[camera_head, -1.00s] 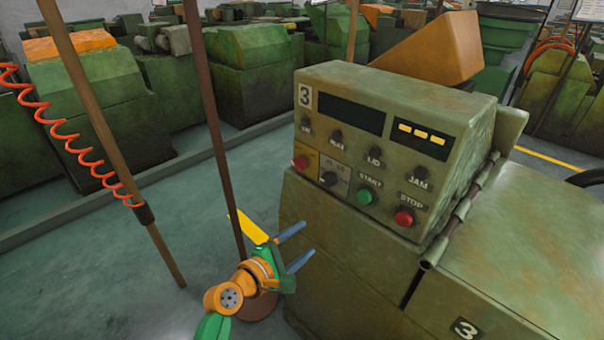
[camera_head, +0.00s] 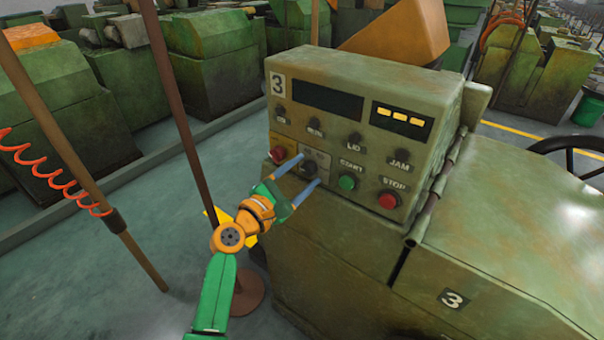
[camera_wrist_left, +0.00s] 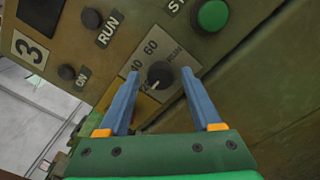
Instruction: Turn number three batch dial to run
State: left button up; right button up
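The batch dial (camera_head: 308,168) is a small black knob on a pale plate, low on the control panel of machine number 3 (camera_head: 278,83). In the left wrist view the dial (camera_wrist_left: 160,74) shows face-on, with "40", "60" and "RUN" printed around it. A pale mark shows on the knob's lower left edge, away from RUN. My left gripper (camera_head: 311,169) is open, its two blue fingers pointing at the panel. In the wrist view the fingertips lie on either side of the knob with gaps; whether they reach its depth is unclear. My right gripper is out of view.
A red button (camera_head: 278,154) on a yellow plate sits left of the dial. The green START button (camera_head: 347,182) and red STOP button (camera_head: 388,200) sit to its right. A brown pole (camera_head: 178,95) and a coiled orange hose (camera_head: 55,175) stand left of the machine.

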pick_arm(q)
grip_shut()
